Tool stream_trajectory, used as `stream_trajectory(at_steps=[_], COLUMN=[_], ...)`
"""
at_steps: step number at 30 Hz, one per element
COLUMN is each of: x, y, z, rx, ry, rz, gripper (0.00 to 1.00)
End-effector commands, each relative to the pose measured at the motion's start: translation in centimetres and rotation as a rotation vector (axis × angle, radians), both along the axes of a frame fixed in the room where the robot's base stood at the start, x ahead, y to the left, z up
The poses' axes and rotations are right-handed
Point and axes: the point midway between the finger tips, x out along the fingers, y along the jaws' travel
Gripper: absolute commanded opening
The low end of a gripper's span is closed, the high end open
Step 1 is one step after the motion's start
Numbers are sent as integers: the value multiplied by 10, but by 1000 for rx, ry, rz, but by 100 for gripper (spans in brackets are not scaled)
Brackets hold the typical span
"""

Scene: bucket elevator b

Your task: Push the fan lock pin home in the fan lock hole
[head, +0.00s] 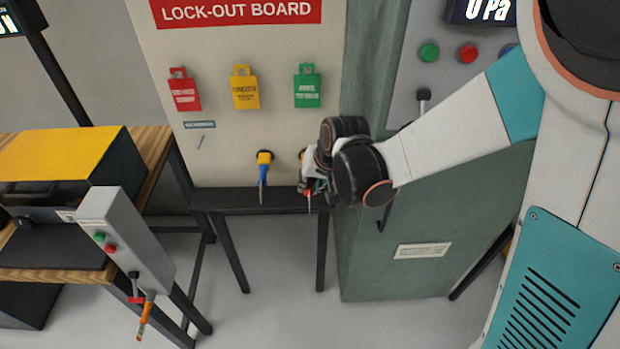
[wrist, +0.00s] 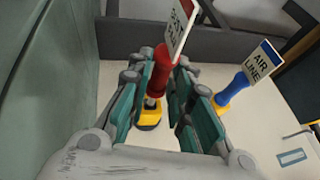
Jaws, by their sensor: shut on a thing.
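My gripper (head: 313,180) is low in front of the lock-out board, beside the green cabinet. In the wrist view my gripper (wrist: 162,82) is shut on the red fan lock pin (wrist: 159,72), with finger pads on both sides of its red handle. A white tag (wrist: 182,25) with partly readable lettering hangs from it. A yellow piece (wrist: 149,115) shows at the pin's end; whether the pin still sits in it cannot be told. In the head view a bit of the red pin (head: 308,192) shows below the fingers. I cannot make out the fan lock hole.
A blue pin (head: 263,174) hangs close to the left of my gripper; its tag (wrist: 258,61) reads AIR LINE. The green cabinet (head: 430,210) stands close on the right. A black bench (head: 235,198) is below. Red, yellow and green tags hang on the board (head: 225,135).

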Motion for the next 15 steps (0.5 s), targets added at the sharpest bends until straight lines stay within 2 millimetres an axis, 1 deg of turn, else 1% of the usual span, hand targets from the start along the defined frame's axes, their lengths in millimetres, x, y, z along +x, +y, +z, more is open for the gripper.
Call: stream_trajectory(at_steps=[15], x=[-19], y=[1], z=[0], rx=[0], ry=[0], rz=[1], gripper=[0])
